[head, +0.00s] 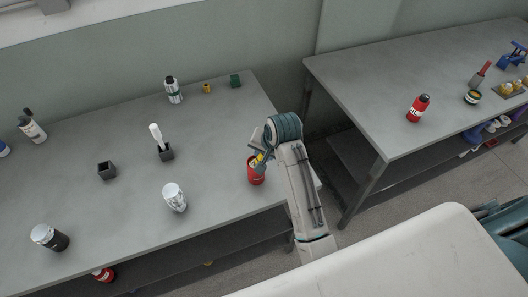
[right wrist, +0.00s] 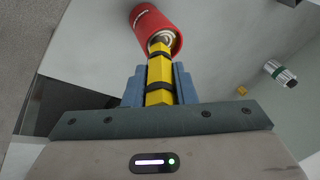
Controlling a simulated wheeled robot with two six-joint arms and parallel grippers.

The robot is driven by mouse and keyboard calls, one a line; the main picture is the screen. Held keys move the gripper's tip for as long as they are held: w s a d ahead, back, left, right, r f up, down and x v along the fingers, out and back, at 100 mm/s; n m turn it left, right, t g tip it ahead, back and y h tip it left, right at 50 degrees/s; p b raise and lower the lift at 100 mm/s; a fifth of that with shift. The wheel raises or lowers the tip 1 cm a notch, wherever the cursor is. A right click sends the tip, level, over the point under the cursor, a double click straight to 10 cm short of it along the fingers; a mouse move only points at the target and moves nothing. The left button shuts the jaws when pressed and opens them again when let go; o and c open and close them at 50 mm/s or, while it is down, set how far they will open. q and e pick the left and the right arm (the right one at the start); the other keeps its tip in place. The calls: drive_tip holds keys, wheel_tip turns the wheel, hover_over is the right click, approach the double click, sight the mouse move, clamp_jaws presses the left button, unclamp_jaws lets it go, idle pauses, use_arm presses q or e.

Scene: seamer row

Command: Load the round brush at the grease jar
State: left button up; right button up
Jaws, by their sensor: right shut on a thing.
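The right gripper (head: 262,150) is shut on a yellow handle with black bands, which I take to be the round brush (right wrist: 160,75). In the right wrist view, the handle stands between the two blue fingers and its far end is at the open mouth of a red jar (right wrist: 152,28). The bristles are hidden, so I cannot tell how deep the tip is in the jar. My left gripper is not in view.
The left bench (head: 120,205) also holds a white-handled tool (head: 155,132) in a dark block, an empty dark block (head: 107,170), a silver jar (head: 174,197) and a dark lidded jar (head: 50,237). A gap separates it from the right bench (head: 375,85), where a red bottle (head: 418,108) stands.

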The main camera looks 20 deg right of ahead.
drive_tip(key=shift+f, duration=0.5)
idle(0.7)
drive_tip(key=shift+r, duration=3.55)
